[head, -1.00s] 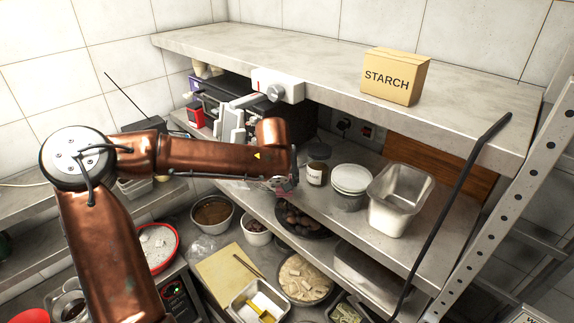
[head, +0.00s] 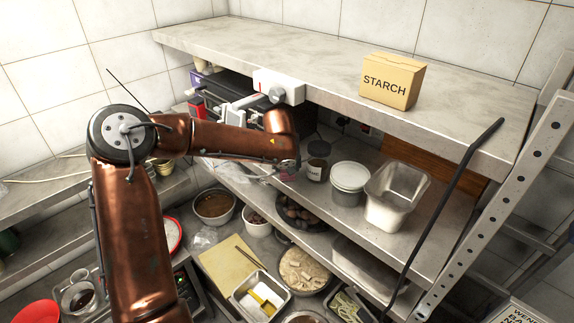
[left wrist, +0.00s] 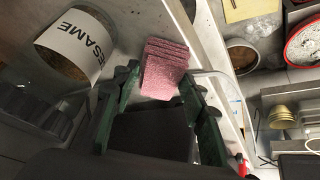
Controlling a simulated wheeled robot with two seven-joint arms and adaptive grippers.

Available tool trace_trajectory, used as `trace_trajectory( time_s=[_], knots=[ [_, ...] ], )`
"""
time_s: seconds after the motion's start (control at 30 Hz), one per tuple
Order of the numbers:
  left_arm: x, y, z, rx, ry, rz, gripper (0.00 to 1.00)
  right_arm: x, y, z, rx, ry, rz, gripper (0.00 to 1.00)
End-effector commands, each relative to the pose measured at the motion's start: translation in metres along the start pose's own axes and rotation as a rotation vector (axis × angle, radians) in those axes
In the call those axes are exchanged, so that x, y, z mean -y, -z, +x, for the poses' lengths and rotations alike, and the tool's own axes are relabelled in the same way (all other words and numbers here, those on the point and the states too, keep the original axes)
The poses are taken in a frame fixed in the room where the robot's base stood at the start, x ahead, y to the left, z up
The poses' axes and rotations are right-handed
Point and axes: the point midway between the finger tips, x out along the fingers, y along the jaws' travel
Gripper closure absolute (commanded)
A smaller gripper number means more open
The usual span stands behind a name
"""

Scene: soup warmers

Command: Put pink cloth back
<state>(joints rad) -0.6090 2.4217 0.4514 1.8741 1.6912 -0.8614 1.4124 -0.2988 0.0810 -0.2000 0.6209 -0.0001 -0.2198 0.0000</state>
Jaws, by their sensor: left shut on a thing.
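The pink cloth (left wrist: 166,67) is a folded, layered block held between the fingers of my left gripper (left wrist: 160,80) in the left wrist view. The gripper is shut on it. A jar labelled SESAME (left wrist: 75,47) is close beside the gripper in the left wrist view. My right gripper is not in view.
The dark-lidded jar (head: 318,160), white-lidded tub (head: 349,181) and metal container (head: 396,194) stand on the middle shelf (head: 430,235). The upper shelf (head: 310,75) overhangs it and bears a STARCH box (head: 392,81). Bowls and pans crowd the level below.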

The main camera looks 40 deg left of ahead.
Motion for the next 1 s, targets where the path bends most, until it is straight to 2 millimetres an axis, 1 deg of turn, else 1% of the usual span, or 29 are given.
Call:
trace_trajectory(
  time_s=[0.13,0.17,0.4,0.63,0.77,0.9,1.0],
  knots=[
    [0.000,-0.002,0.004,0.000,0.000,0.000,0.80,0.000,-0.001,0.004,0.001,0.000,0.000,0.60],
    [0.000,-0.002,0.003,0.000,0.000,0.000,0.59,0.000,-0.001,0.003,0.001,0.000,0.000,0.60],
    [0.000,-0.001,0.002,0.000,0.000,0.000,0.43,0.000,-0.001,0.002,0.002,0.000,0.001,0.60],
    [0.000,-0.001,0.002,0.000,0.000,0.000,0.43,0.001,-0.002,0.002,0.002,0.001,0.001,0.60],
    [-0.001,0.001,-0.002,-0.001,-0.001,0.000,0.43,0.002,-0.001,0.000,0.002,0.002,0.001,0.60],
    [-0.001,-0.001,-0.013,-0.003,-0.005,-0.002,0.43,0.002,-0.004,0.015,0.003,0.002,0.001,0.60],
    [0.001,-0.016,-0.019,-0.001,-0.005,0.001,0.43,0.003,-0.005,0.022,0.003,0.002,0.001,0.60]
  ],
)
